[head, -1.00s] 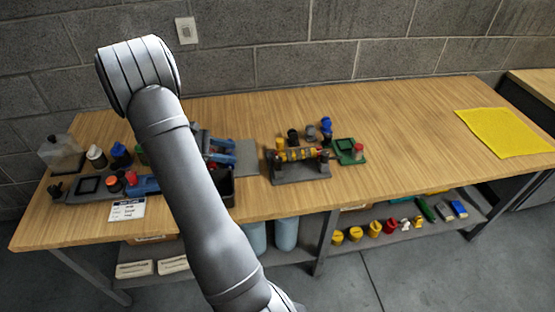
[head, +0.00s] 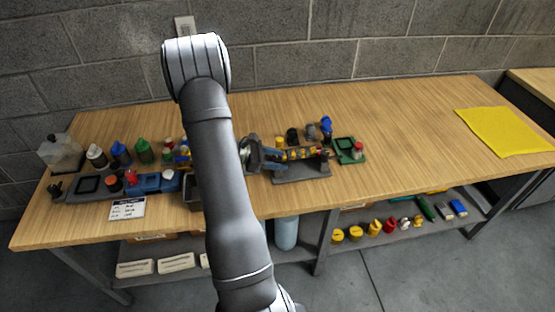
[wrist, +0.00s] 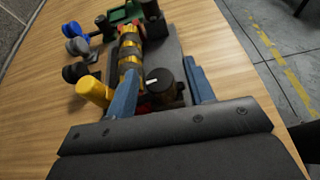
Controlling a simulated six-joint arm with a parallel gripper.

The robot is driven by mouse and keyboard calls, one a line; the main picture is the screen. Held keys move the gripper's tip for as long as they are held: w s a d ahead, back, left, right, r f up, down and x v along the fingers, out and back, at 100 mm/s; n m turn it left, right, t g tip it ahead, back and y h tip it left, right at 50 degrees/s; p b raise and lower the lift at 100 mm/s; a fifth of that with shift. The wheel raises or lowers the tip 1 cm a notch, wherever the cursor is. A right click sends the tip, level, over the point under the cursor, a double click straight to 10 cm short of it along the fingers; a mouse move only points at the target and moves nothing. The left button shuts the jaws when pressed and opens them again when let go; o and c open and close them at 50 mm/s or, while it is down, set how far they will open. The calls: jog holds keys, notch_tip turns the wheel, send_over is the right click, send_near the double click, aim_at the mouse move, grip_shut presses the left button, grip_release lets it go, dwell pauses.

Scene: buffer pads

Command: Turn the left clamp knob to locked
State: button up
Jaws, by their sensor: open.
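The clamp fixture has a dark grey base (head: 305,172) and holds a yellow-and-black banded cylinder (head: 302,154). In the wrist view the cylinder (wrist: 130,55) runs away from me. The left clamp knob (wrist: 160,78) is round and black with a short white mark on top, at the fixture's near end. My gripper (wrist: 161,66) is open, with one blue finger on each side of this knob; I cannot tell whether they touch it. In the head view my gripper (head: 265,153) is at the fixture's left end, and the left knob is not clear there. Another black knob (wrist: 150,9) is at the far end.
A yellow-capped part (wrist: 95,90) stands close beside my left finger. Black, grey and blue knobbed pieces (head: 326,127) stand behind the fixture. A green tray (head: 347,146) is to its right. The table is clear between there and the yellow cloth (head: 505,130).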

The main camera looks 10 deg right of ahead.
jog(key=shift+d, duration=0.1)
jog(key=c, duration=1)
jog(key=shift+m+g, duration=0.8)
jog(key=shift+g, duration=0.3)
jog(key=o, duration=1)
jog(key=v, duration=1.7)
jog(key=x, duration=1.7)
